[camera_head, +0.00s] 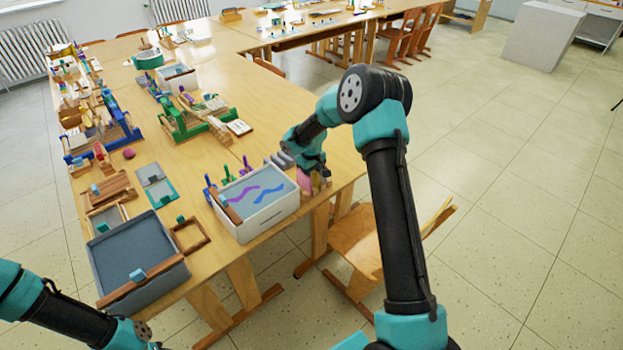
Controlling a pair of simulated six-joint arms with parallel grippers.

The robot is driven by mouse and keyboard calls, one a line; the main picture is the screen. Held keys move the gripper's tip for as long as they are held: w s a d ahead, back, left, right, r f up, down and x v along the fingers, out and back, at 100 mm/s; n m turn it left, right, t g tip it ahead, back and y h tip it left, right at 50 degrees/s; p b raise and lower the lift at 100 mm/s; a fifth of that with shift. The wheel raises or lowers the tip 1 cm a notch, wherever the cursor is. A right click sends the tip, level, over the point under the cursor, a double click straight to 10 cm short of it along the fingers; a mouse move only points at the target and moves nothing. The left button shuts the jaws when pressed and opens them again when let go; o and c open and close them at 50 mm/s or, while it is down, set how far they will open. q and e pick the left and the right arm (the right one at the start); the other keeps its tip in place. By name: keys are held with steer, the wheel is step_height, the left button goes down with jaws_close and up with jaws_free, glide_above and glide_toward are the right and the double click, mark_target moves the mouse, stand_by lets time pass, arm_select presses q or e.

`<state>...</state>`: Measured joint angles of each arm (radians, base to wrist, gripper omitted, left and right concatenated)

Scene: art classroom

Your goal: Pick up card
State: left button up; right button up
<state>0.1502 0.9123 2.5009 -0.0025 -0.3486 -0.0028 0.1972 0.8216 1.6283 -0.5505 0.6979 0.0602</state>
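A small flat card-like piece (239,127), pale with a brown edge, lies on the table behind the white box; I cannot tell for sure that it is the card. My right gripper (308,180) points down at the table's right edge, just right of the white box. A pink thing (303,178) and some wooden pieces show close to its fingers. The fingers are too small and covered to tell if they are open or hold anything. My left arm enters at the bottom left, and its gripper is out of view.
The white box (268,222) with purple and blue wavy shapes stands at the table's front right. A grey tray (135,255) lies left of it, with a wooden frame (190,234) between. Green and blue wooden frames crowd the back left. A wooden chair (355,245) stands beside the table.

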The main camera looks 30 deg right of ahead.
jaws_close()
steer(key=shift+r, duration=0.1)
stand_by(0.3)
step_height(320, 180, up, 10)
steer(key=shift+f, duration=0.1)
stand_by(0.5)
stand_by(0.3)
steer(key=a+r, duration=0.3)
steer(key=a, duration=0.7)
steer(key=a+r, duration=0.3)
steer(key=a, duration=0.7)
steer(key=shift+s+a+r, duration=0.15)
steer(key=shift+a+r, duration=0.05)
steer(key=shift+r, duration=0.05)
